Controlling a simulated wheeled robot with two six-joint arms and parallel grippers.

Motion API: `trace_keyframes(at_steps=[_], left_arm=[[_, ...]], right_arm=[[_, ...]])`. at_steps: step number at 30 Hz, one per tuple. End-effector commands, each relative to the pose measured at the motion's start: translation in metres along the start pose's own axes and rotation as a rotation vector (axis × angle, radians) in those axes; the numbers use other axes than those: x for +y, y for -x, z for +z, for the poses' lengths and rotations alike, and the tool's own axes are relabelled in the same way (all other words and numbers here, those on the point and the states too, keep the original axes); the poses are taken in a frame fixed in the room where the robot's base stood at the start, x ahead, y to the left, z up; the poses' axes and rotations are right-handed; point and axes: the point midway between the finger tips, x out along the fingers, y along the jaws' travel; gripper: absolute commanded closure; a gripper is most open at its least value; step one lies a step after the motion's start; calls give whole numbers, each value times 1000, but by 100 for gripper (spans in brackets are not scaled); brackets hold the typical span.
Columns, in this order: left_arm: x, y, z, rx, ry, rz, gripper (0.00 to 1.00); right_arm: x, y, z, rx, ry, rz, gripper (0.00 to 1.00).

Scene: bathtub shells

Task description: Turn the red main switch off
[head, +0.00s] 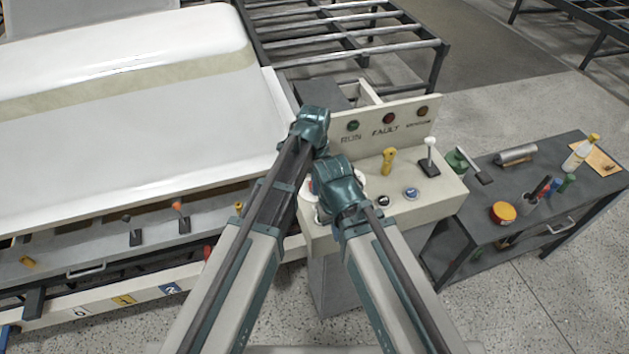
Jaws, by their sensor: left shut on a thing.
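The cream control console (410,205) stands in the middle, with a raised back panel. The red main switch (311,186) shows only as a sliver of red at the console's left end, beside a pale round plate, mostly covered by my arms. My left gripper (319,192) is down at this spot, shut on the switch, with its fingertips largely hidden. The switch's angle cannot be made out. My right arm reaches over the same end of the console; its gripper is hidden behind its own teal joint.
The console also carries a yellow key-like handle (388,160), a white-knobbed lever (429,158), a blue button (411,193) and a black one. A white tub shell (130,60) lies left. A dark cart (540,215) with bottles and a tin stands right.

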Motion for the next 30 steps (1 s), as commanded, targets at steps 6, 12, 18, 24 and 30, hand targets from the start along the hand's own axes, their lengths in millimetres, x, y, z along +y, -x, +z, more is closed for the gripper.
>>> trace_keyframes(at_steps=[6,12,18,24,30], left_arm=[[0,0,0,0,1,0,100],[0,0,0,0,37,0,100],[0,0,0,0,153,0,100],[0,0,0,0,333,0,100],[0,0,0,0,524,0,100]], right_arm=[[0,0,0,0,0,0,100],[0,0,0,0,0,0,100],[0,0,0,0,0,0,100],[0,0,0,0,0,0,100],[0,0,0,0,0,0,100]])
